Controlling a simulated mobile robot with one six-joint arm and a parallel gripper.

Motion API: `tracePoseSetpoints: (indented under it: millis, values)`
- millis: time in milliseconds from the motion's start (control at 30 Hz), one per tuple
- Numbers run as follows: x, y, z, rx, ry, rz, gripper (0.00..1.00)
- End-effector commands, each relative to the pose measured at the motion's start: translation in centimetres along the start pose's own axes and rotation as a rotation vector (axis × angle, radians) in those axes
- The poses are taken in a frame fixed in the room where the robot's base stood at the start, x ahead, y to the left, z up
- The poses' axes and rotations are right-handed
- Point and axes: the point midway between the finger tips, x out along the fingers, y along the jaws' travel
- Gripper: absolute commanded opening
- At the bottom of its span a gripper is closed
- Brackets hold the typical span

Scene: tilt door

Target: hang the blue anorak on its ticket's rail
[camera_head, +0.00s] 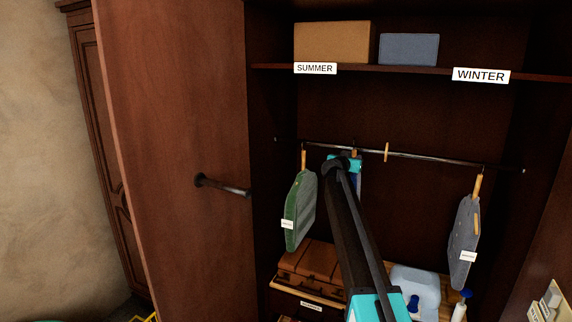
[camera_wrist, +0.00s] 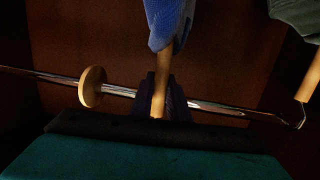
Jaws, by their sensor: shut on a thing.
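The blue anorak (camera_wrist: 168,22) hangs from a pale wooden hanger stem (camera_wrist: 160,85) in the wrist view. My gripper (camera_wrist: 160,108) is shut on that stem. In the head view my gripper (camera_head: 346,161) is at the rail (camera_head: 430,156), left of the wooden divider disc (camera_head: 387,152). Only a blue strip of the anorak (camera_head: 357,182) shows there, behind my arm; its ticket is hidden. The stem crosses the rail in the wrist view, but I cannot tell whether it is hooked on. The SUMMER sign (camera_head: 315,69) is at the left, the WINTER sign (camera_head: 481,75) at the right.
A green garment (camera_head: 301,212) hangs at the rail's left, a grey one (camera_head: 464,242) at its right. The open wardrobe door (camera_head: 175,150) with a handle (camera_head: 222,187) stands left. A brown case (camera_head: 310,265) and a pale blue container (camera_head: 415,285) sit below.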

Motion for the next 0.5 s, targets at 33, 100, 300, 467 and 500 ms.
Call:
tracePoseSetpoints:
  millis: [33,100,300,467,500]
  values:
    - [0.0,0.0,0.0,0.000,0.002,0.000,0.00]
    - [0.0,0.1,0.1,0.000,0.002,0.000,0.00]
    - [-0.2,0.4,0.7,0.000,0.002,0.002,0.00]
    - [-1.2,1.2,1.5,-0.001,0.002,0.001,0.00]
    - [-1.5,1.5,1.8,-0.001,0.002,0.001,0.00]
